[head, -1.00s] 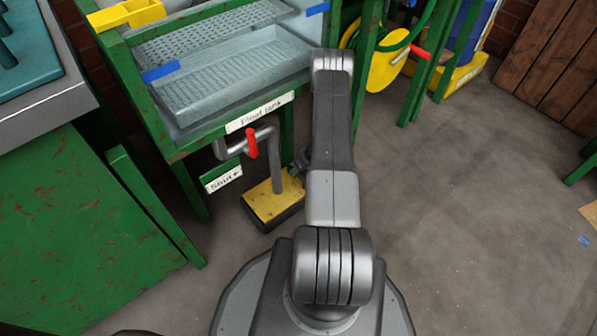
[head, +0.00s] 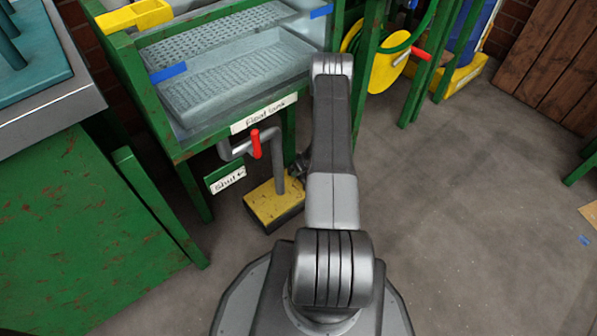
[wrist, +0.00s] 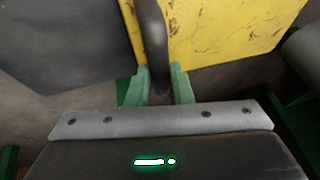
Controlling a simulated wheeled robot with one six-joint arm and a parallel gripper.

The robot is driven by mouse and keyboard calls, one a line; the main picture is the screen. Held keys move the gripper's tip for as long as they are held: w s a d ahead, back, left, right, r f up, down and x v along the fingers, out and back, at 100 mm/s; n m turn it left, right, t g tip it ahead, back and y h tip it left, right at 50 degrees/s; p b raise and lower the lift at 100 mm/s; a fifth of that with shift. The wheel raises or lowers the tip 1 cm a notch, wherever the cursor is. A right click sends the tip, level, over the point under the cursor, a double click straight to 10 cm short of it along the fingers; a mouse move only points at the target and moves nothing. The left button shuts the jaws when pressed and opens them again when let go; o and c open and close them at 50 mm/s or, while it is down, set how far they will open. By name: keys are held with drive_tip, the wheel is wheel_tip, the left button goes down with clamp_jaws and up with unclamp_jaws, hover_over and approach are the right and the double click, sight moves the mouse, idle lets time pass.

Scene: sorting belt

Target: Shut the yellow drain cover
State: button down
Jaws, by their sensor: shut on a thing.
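The yellow drain cover (head: 267,208) is low by the floor below the tank, at the foot of a grey pipe, with a dark side under its front edge. In the wrist view its scuffed yellow face (wrist: 225,35) fills the upper right. My gripper (wrist: 159,88) has its green fingers closed on a dark curved bar (wrist: 154,35), which stands in front of the yellow face. Where the bar joins the cover is not clear. In the head view my arm hides most of the gripper and the cover's right side. How far the cover is tilted I cannot tell.
A green-framed float tank (head: 235,75) stands above the cover. Its pipe carries a red lever (head: 256,143), with a "Shut" sign (head: 228,180) below. A green cabinet (head: 80,220) is at the left. A yellow hose reel (head: 385,68) stands behind. The floor at right is open.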

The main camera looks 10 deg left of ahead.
drive_tip(key=c, duration=1.3)
unclamp_jaws()
drive_tip(key=shift+s+a, duration=0.2)
drive_tip(key=shift+s, duration=0.05)
drive_tip(key=p+v, duration=0.5)
drive_tip(key=v, duration=0.8)
drive_tip(key=shift+d+r, duration=0.25)
drive_tip(key=shift+r, duration=0.1)
